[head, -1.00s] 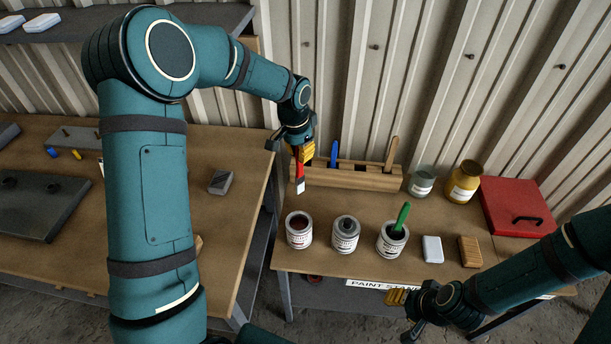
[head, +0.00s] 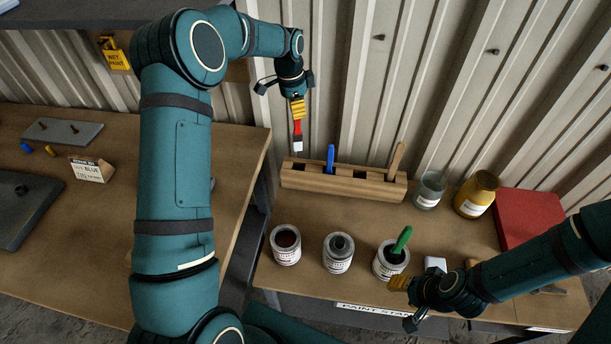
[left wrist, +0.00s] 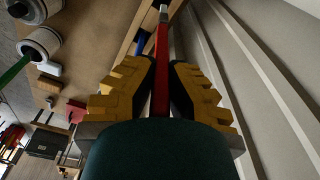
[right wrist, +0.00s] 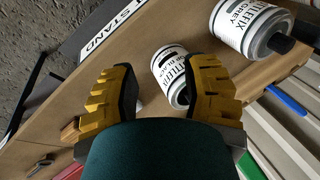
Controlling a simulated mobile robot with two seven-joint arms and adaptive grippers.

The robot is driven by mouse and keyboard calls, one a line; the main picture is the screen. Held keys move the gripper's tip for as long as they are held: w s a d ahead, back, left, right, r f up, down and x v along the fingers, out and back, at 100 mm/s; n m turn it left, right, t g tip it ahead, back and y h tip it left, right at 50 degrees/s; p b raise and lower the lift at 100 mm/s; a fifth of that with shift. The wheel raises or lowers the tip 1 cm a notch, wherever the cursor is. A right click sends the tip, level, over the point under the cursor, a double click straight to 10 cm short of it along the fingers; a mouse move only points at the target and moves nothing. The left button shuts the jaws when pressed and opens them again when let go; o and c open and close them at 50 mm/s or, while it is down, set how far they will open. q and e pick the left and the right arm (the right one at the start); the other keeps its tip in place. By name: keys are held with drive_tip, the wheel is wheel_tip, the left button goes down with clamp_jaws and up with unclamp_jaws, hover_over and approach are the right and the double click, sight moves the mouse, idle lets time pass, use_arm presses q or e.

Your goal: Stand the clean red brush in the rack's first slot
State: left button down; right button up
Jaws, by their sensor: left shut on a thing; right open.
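The red brush (head: 298,128) hangs bristles down, roughly upright, in my left gripper (head: 298,104), which is shut on it. Its pale tip is above and apart from the left end of the wooden rack (head: 340,183). The leftmost rack slot (head: 298,166) looks empty. In the left wrist view the red brush (left wrist: 162,65) runs out between the fingers, with part of the rack (left wrist: 128,32) beyond. My right gripper (head: 398,284) is open and empty over the stand's front; its fingers also show in the right wrist view (right wrist: 160,82).
A blue-handled brush (head: 330,158) and a wooden-handled tool (head: 396,160) stand in the rack. Labelled cans stand in front, one (head: 390,262) holding a green-handled brush (head: 402,238). A glass jar (head: 430,190), yellow jar (head: 476,194) and red box (head: 528,215) are at right.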

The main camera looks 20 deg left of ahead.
use_arm(q)
drive_tip(key=b, duration=0.6)
hover_over(299, 150)
drive_tip(key=f, duration=0.6)
drive_tip(key=shift+w+a+f, duration=0.2)
drive_tip(key=shift+w, duration=0.1)
drive_tip(key=shift+s+f, duration=0.1)
drive_tip(key=shift+f, duration=0.35)
wheel_tip(299, 150, down, 9)
drive_tip(key=shift+f+b, duration=0.1)
drive_tip(key=shift+b, duration=0.35)
drive_tip(key=shift+f, duration=0.1)
drive_tip(key=c, duration=1.1)
unclamp_jaws()
drive_tip(key=shift+c, duration=0.2)
